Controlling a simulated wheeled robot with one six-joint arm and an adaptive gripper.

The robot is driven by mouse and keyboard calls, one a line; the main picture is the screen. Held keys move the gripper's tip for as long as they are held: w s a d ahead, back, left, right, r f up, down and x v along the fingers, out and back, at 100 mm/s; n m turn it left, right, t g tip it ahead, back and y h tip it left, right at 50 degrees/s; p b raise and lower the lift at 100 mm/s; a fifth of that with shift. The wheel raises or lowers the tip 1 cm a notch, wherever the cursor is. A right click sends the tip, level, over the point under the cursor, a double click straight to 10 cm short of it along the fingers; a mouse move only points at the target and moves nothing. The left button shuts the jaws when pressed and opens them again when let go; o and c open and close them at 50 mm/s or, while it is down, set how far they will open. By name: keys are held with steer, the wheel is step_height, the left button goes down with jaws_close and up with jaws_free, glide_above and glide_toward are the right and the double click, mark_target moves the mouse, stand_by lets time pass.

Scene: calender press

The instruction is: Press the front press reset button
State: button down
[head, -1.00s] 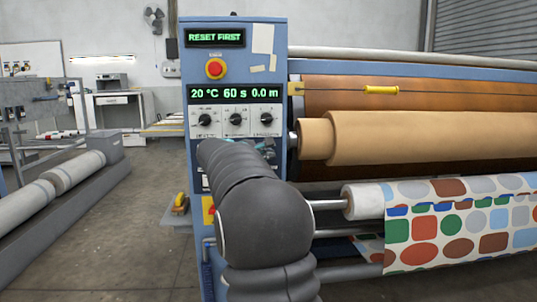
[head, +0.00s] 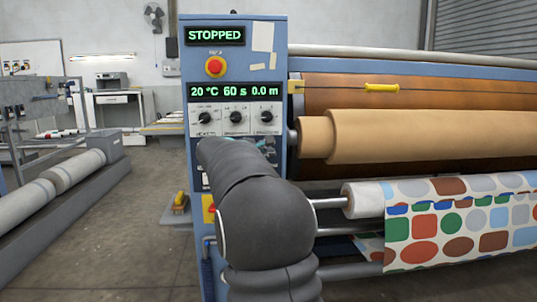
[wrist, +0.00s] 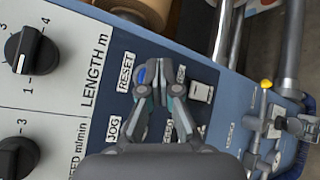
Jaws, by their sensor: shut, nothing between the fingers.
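The control panel's blue cabinet (head: 183,60) stands in the middle left of the head view, and its top display (head: 215,36) reads STOPPED. In the wrist view the RESET label (wrist: 125,72) sits on the dark button strip, with a blue reset button (wrist: 146,74) beside it. My gripper (wrist: 160,78) is shut and empty, its fingertips right at the panel, beside or over the blue button and partly covering it. I cannot tell whether they touch it.
A red emergency stop (head: 215,67) is above the lower display (head: 235,91). Selector knobs (head: 236,117) sit below it. A JOG label (wrist: 114,129) and a white switch (wrist: 201,93) are near my fingers. Rollers with patterned fabric (head: 455,220) extend to the right.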

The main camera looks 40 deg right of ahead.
steer(key=shift+s+a, duration=0.15)
steer(key=shift+s, duration=0.1)
steer(key=shift+s+a+b, duration=0.45)
steer(key=shift+s, duration=0.25)
steer(key=shift+s+a+b, duration=0.4)
steer(key=shift+s+b, duration=0.1)
steer(key=shift+s, duration=0.25)
steer(key=shift+s+a+b, duration=0.45)
steer(key=shift+s, duration=0.25)
